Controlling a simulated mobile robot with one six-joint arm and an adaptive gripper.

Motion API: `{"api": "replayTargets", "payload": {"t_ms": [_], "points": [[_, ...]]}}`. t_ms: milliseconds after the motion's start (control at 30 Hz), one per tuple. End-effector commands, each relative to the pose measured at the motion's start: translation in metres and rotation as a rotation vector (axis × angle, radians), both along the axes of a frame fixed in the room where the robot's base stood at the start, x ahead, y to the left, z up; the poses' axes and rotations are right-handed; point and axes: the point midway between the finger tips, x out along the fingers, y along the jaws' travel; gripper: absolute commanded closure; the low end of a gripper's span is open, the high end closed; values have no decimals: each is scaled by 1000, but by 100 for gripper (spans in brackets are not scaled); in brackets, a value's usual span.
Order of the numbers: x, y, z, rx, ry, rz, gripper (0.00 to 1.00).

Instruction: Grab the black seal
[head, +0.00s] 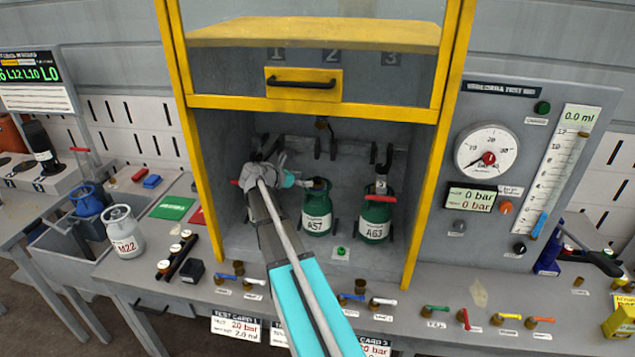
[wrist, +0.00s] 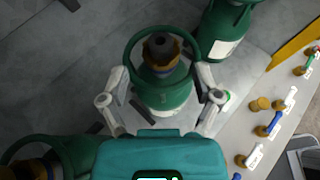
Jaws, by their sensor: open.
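No black seal can be picked out for certain. In the wrist view the middle green cylinder (wrist: 163,95) has a brass-brown valve (wrist: 161,52) with a dark top inside its round collar; I cannot tell whether that dark part is a seal. My gripper (wrist: 160,80) is open, its fingers on either side of this cylinder's upper part, holding nothing. In the head view my gripper (head: 306,184) reaches into the yellow-framed bay at the green cylinder labelled A57 (head: 317,222) and partly hides its top.
Green cylinder A63 (head: 375,222) stands right of A57. Another green cylinder (wrist: 50,155) shows at lower left in the wrist view. The yellow frame (head: 436,150) bounds the bay. Coloured valves line the front ledge. A small black block (head: 190,272) and grey cylinder M22 (head: 123,232) stand left.

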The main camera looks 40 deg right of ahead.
Motion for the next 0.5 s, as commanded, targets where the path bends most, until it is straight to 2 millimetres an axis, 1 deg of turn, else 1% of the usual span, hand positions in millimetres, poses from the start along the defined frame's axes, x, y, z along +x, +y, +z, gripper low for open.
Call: {"api": "replayTargets", "payload": {"t_ms": [33,300,500], "points": [[-1,-5,-4,0,0,-2,19],[-3,-34,-16,0,1,-2,19],[-4,-41,-17,0,0,0,19]]}}
